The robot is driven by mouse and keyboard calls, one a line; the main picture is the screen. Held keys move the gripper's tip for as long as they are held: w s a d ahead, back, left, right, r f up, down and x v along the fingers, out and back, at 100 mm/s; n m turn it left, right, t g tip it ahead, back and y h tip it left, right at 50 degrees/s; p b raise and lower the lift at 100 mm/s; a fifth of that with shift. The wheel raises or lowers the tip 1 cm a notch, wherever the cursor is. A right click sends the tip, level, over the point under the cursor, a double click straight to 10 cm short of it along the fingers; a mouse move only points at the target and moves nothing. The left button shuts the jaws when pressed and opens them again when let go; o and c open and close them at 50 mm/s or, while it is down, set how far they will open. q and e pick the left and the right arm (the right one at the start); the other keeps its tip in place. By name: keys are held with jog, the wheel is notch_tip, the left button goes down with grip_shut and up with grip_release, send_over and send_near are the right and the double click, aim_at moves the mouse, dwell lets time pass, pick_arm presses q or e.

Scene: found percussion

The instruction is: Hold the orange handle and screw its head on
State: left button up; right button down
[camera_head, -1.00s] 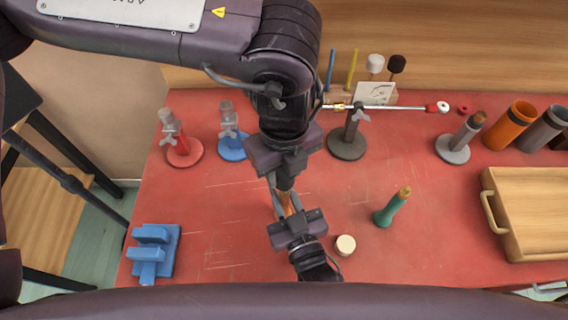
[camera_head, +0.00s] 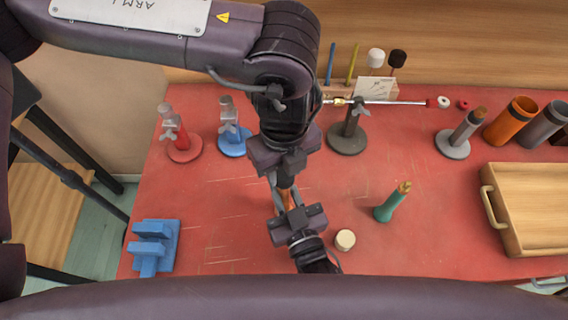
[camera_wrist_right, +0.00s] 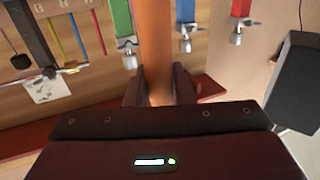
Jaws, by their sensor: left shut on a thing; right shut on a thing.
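The orange handle (camera_head: 289,199) is between my two grippers above the middle of the red table. It also shows in the right wrist view (camera_wrist_right: 156,45), upright in the picture between the fingers. My left gripper (camera_head: 284,188) comes down from above and is shut around the upper part of the handle, near a brown piece. My right gripper (camera_head: 294,209) is shut on the handle from the near side; its fingers also show in the right wrist view (camera_wrist_right: 159,88). A round cream piece (camera_head: 345,240) lies free on the table, right of the right gripper. The grippers hide much of the handle.
A green handle (camera_head: 392,203) with a brown tip stands right of centre. A blue block stand (camera_head: 155,247) is at front left. Red (camera_head: 184,148), blue (camera_head: 233,142) and dark (camera_head: 347,138) clamp stands line the back. A wooden tray (camera_head: 535,210) is at right.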

pick_arm(q)
jog(key=shift+f, duration=0.35)
